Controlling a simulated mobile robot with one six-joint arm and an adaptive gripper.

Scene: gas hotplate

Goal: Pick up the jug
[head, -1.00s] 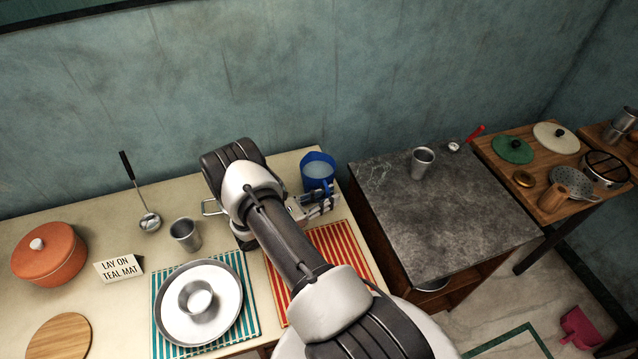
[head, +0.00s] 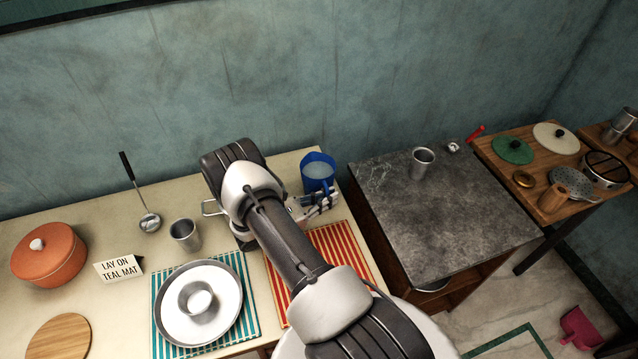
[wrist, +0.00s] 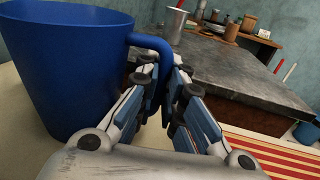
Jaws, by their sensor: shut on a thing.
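The blue jug (head: 318,168) stands upright on the cream counter near its back right corner, with something pale inside. In the wrist view the jug (wrist: 68,70) fills the left side, and its handle (wrist: 152,44) reaches right to my gripper. My gripper (head: 328,194) is in front of the jug in the head view. In the wrist view the fingers of my gripper (wrist: 168,72) are closed together around the lower part of the handle. The exact contact is partly hidden by the fingers.
A red striped mat (head: 325,262) lies in front of the jug. A metal cup (head: 185,235) stands left of my arm. A dark stone-topped cabinet (head: 450,215) with another cup (head: 422,163) is right.

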